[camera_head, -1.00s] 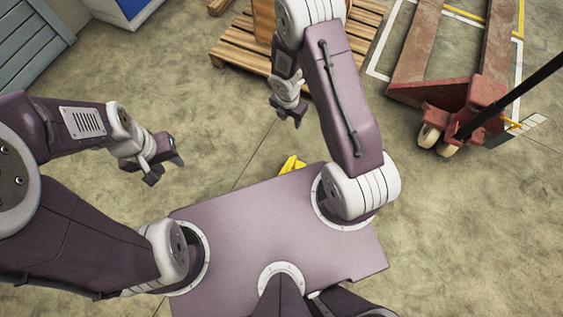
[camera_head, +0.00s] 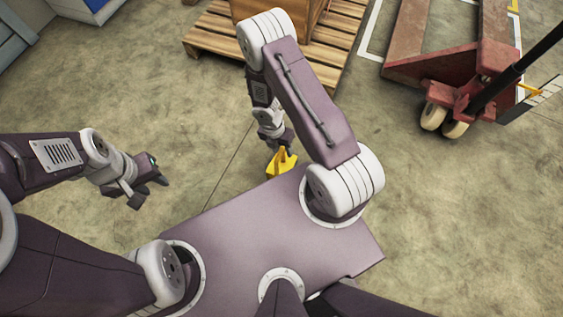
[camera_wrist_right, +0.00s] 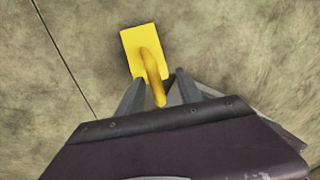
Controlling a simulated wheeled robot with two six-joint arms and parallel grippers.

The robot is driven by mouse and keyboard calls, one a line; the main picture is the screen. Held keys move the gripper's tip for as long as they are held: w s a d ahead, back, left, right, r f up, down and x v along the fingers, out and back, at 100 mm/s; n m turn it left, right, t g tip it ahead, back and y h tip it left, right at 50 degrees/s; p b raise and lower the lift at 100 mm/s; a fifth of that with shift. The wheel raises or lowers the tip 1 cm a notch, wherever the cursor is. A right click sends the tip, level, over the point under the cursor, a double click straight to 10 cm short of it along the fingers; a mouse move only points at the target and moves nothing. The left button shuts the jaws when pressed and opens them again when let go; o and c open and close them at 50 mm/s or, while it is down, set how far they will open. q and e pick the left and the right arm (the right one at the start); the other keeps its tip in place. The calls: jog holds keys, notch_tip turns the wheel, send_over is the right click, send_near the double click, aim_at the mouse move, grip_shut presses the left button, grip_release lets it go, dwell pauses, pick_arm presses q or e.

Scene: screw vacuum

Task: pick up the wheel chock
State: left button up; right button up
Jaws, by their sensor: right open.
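The yellow wheel chock (camera_head: 282,163) is on the concrete floor just beyond the front edge of my base in the head view. In the right wrist view the chock (camera_wrist_right: 143,43) shows a flat yellow body and a raised handle that reaches toward my gripper. My right gripper (camera_head: 276,143) is above the chock, pointing down. In the wrist view its two fingers (camera_wrist_right: 155,86) are apart, one on each side of the handle's near end; I cannot tell whether they touch it. My left gripper (camera_head: 148,186) hangs empty over the floor at the left, its fingers apart.
A wooden pallet (camera_head: 215,40) with a brown load (camera_head: 290,12) stands at the top centre. A red pallet jack (camera_head: 455,75) with a black handle is at the upper right. The floor around the chock is mostly clear.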

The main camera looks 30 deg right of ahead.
notch_tip(320, 180, down, 5)
jog(key=b, duration=0.5)
jog(key=shift+d, duration=0.1)
grip_shut()
dwell(1.0)
